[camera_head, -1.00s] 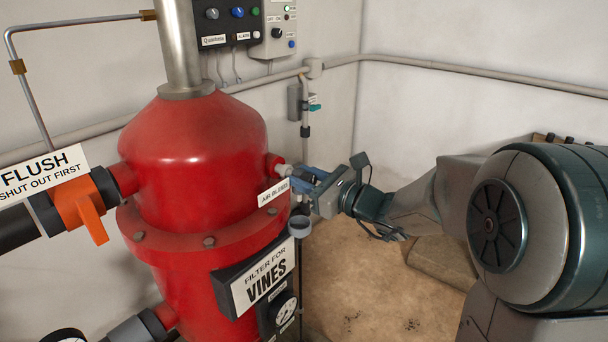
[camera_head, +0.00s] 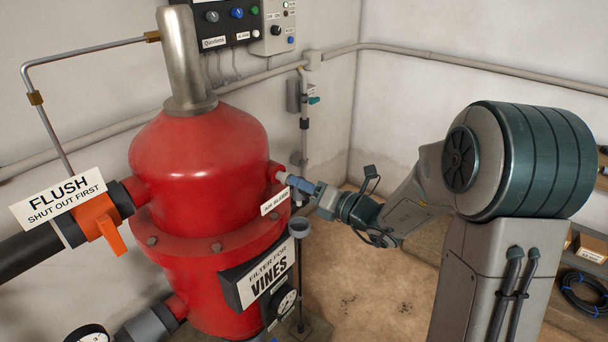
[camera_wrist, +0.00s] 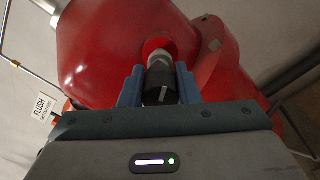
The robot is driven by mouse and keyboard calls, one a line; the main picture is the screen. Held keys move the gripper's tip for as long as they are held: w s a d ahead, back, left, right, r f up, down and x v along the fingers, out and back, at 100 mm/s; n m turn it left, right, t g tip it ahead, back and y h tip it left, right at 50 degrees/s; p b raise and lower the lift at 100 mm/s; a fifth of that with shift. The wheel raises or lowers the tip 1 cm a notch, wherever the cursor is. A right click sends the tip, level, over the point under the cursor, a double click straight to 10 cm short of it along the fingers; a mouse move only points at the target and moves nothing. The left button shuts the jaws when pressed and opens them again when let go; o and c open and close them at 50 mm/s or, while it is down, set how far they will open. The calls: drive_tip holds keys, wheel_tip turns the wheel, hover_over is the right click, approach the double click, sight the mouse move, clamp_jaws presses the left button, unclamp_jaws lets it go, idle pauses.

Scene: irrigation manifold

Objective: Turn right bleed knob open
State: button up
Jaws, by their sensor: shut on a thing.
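The bleed knob (camera_wrist: 160,88) is dark with a pale line on its face. It sits on a short pale stem on the side of the red filter tank (camera_head: 200,155), above the AIR BLEED label (camera_head: 275,202). My gripper (camera_wrist: 160,84) has its two blue fingers on either side of the knob, shut on it. In the head view my gripper (camera_head: 297,184) reaches the tank's right side from the right, and its fingers mostly hide the knob there.
An orange flush valve handle (camera_head: 110,230) is on the tank's left. A grey cup on a pole (camera_head: 299,228) stands just below my gripper. The floor to the right is partly clear.

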drive_tip(key=shift+m+p, duration=1.15)
drive_tip(key=shift+m, duration=0.15)
drive_tip(key=shift+f, duration=0.1)
drive_tip(key=o, duration=1)
drive_tip(key=shift+c, duration=0.2)
drive_tip(key=b+v, duration=0.1)
drive_tip(key=v, duration=1.3)
drive_tip(key=shift+a, duration=0.1)
